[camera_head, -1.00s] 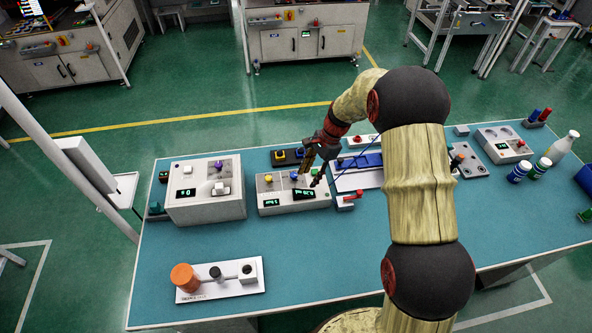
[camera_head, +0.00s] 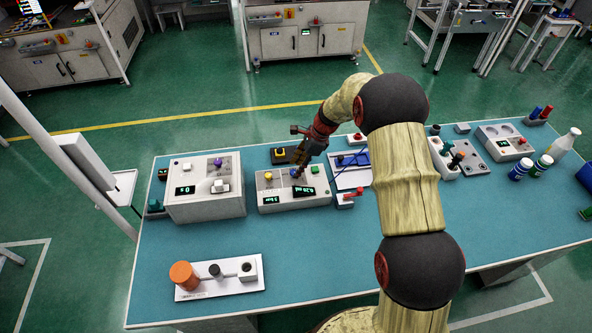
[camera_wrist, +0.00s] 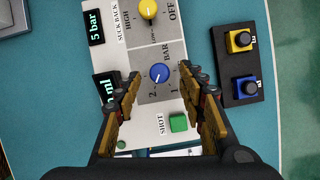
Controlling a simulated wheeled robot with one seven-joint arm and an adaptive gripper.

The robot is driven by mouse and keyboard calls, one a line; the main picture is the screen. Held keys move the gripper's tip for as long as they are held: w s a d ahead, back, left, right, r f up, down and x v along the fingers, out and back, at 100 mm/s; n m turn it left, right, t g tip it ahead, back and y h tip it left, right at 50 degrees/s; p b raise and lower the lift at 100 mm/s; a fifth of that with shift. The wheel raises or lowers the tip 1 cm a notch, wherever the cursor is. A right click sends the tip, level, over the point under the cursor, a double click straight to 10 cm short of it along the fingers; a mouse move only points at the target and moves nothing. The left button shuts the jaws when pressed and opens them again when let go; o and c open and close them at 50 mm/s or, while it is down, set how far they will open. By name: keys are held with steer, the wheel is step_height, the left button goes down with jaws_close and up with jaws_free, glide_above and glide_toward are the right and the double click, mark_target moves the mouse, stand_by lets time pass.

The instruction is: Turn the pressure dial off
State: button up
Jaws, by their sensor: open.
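The white dispenser box (camera_head: 265,206) stands on the blue table in the head view. In the wrist view its blue dial (camera_wrist: 159,73), labelled BAR, sits on a grey panel, with a white pointer mark toward the lower left. A yellow knob (camera_wrist: 148,9) labelled SUCK BACK and a green SHOT button (camera_wrist: 178,122) lie on either side. Contact cannot be told. It also shows in the head view (camera_head: 299,170).
A grey-white box with a purple knob (camera_head: 205,190) stands left of the dispenser. A small dark box with yellow and blue buttons (camera_wrist: 243,62) is close behind. A red-handled piece (camera_head: 348,198) stands at right. The front table is clear around a white fixture (camera_head: 221,287).

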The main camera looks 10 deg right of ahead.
steer(key=shift+x, duration=0.95)
jaws_close()
